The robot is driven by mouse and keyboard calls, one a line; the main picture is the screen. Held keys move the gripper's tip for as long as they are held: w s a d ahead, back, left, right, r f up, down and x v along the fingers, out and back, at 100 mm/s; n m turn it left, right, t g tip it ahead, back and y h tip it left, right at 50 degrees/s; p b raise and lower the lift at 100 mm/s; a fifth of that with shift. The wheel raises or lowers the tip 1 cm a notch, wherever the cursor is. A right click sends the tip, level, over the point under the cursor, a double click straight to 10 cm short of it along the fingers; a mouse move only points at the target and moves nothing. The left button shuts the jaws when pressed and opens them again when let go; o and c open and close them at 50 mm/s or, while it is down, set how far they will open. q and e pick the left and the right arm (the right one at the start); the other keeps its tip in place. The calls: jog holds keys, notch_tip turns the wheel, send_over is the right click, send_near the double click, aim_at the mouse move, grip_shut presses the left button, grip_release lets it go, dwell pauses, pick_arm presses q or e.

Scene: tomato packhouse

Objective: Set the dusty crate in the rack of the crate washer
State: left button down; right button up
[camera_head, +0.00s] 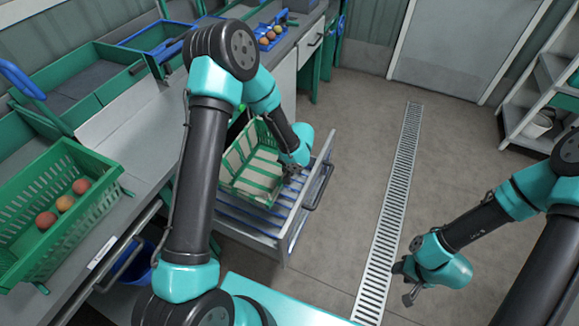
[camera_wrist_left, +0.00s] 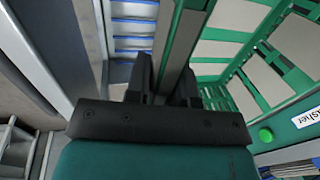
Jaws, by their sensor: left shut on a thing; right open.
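The dusty crate (camera_head: 236,187), green with beige-grey dusty panels, is tilted over or in the pulled-out rack (camera_head: 262,226) of the crate washer. The rack is a grey drawer with blue bars. I cannot tell whether the crate touches the bars. My left gripper (camera_head: 291,178) is shut on the crate's right-hand rim. In the left wrist view, the jaws (camera_wrist_left: 178,82) pinch the green crate wall (camera_wrist_left: 192,35), with blue rack bars (camera_wrist_left: 131,45) beyond. My right gripper (camera_head: 407,285) is open and empty above the floor, well right of the rack.
A green crate (camera_head: 85,225) with red tomatoes stands on the left bench. The rack's front handle (camera_head: 319,187) faces the open floor. A floor drain (camera_head: 395,200) crosses clear floor. A white shelf (camera_head: 535,95) stands at right. The washer's green button (camera_wrist_left: 265,135) shows in the wrist view.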

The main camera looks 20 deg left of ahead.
pick_arm(q)
jog(key=d+x, duration=0.3)
jog(key=x, duration=1)
jog(key=shift+f, duration=0.7)
jog(key=shift+s+a+f, duration=0.1)
jog(key=shift+a+f, duration=0.05)
jog(key=shift+f, duration=0.45)
dwell(1.2)
jog(key=c, duration=0.9)
grip_release()
jog(key=shift+c, duration=0.4)
jog(key=shift+c, duration=1.2)
jog(key=shift+a+r+v, duration=0.1)
jog(key=shift+a+v, duration=0.4)
jog(key=shift+v, duration=1.95)
jog(key=shift+a+r+v, duration=0.1)
jog(key=shift+a+v, duration=0.4)
jog(key=shift+v, duration=1.95)
jog(key=shift+a+r+v, duration=0.15)
jog(key=shift+a+v, duration=0.4)
jog(key=shift+v, duration=1.9)
